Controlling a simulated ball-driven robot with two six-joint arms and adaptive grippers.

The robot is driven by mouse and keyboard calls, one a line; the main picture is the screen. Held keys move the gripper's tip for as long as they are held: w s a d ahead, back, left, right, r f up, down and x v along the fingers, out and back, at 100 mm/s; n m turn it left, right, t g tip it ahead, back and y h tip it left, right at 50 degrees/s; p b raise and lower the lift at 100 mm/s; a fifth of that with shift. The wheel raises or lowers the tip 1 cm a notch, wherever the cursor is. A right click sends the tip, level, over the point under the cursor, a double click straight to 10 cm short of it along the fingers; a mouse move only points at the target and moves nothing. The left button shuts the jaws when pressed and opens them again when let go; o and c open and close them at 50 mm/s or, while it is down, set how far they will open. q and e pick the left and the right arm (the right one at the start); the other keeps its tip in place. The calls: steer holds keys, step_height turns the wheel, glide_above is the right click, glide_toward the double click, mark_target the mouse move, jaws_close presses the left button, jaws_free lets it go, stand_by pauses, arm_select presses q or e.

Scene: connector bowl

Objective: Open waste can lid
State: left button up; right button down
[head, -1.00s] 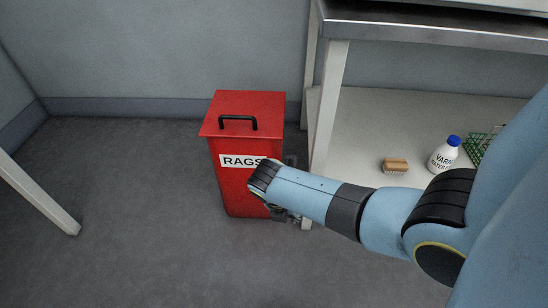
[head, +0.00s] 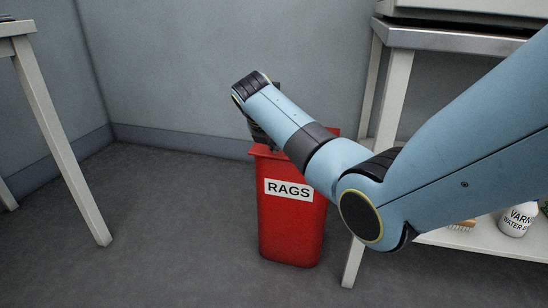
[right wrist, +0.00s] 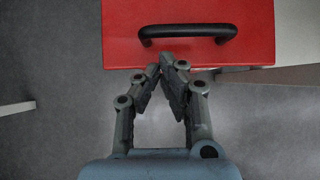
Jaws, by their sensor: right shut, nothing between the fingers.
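The red waste can (head: 290,225) with a white RAGS label stands upright on the floor. Its lid (head: 262,152) is mostly hidden behind my right arm in the head view. In the right wrist view the red lid (right wrist: 190,58) lies flat with a black bar handle (right wrist: 187,32) on it. My right gripper (head: 262,136) is partly hidden behind its own wrist, near the can's top. In the right wrist view the right gripper (right wrist: 167,66) is shut and empty, its tips overlapping the lid's near edge, apart from the handle in the picture. My left gripper is not in view.
A bench (head: 440,38) stands right of the can; its lower shelf (head: 485,240) holds a varnish bottle (head: 517,219) and a brush (head: 463,225). A table leg (head: 62,150) is at left. Grey walls are behind. The floor left of the can is clear.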

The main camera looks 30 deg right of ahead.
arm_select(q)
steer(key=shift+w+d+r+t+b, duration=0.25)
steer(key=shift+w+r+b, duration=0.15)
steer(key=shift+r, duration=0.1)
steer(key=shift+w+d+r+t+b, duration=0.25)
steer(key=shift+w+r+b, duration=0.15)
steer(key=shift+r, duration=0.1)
arm_select(e)
steer(key=x, duration=0.3)
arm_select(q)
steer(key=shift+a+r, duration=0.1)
arm_select(e)
steer(key=shift+r, duration=0.2)
